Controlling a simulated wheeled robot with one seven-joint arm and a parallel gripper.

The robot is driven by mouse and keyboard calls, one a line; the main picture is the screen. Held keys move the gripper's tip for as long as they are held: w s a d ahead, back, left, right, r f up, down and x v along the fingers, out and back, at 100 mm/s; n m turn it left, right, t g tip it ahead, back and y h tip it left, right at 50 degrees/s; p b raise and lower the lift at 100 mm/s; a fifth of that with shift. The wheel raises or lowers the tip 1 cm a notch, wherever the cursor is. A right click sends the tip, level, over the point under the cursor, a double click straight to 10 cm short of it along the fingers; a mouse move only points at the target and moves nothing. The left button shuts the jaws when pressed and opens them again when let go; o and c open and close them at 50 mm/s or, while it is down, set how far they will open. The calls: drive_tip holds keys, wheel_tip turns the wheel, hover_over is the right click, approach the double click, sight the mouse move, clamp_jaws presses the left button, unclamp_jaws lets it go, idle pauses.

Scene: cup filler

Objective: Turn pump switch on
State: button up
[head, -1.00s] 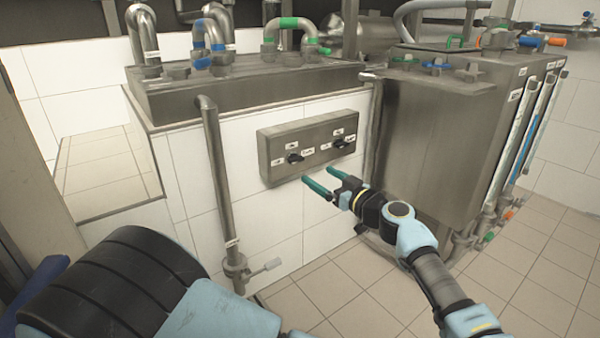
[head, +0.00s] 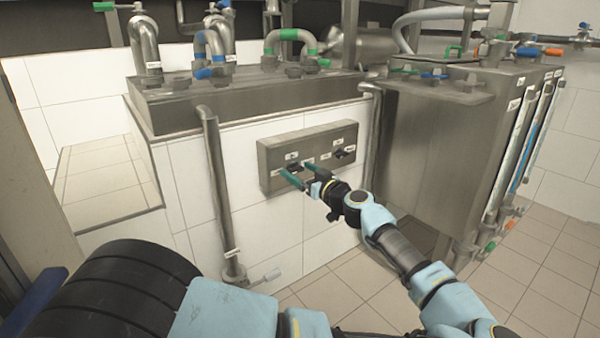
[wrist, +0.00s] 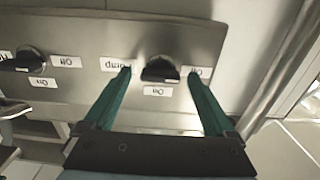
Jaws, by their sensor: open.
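The grey switch panel (head: 272,178) is on the tiled wall and carries two black knobs. In the wrist view (wrist: 110,30) its labels appear upside down. The pump switch (wrist: 160,69) is a black knob with "On" below it, "Off" to its right and "Pump" to its left in that view. My gripper (head: 294,169) is open at this left knob, its green fingers pointing at the panel. In the wrist view the fingers (wrist: 158,72) lie to either side of the knob. I cannot tell whether they touch it, or which label its pointer faces.
The second knob (head: 341,153) is on the right of the panel; it also shows in the wrist view (wrist: 28,61). A vertical pipe (head: 218,190) stands left of the panel. A metal tank (head: 435,150) is to the right. Pipes with coloured handles are above.

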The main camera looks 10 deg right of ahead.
drive_tip(key=c, duration=1.4)
drive_tip(key=m, duration=0.9)
drive_tip(key=shift+d, duration=0.15)
drive_tip(key=m+p, duration=0.2)
drive_tip(key=m, duration=0.2)
drive_tip(key=shift+m, duration=0.3)
drive_tip(key=shift+f+m+p, duration=0.15)
drive_tip(key=shift+m+p, duration=1.2)
drive_tip(key=shift+m, duration=0.75)
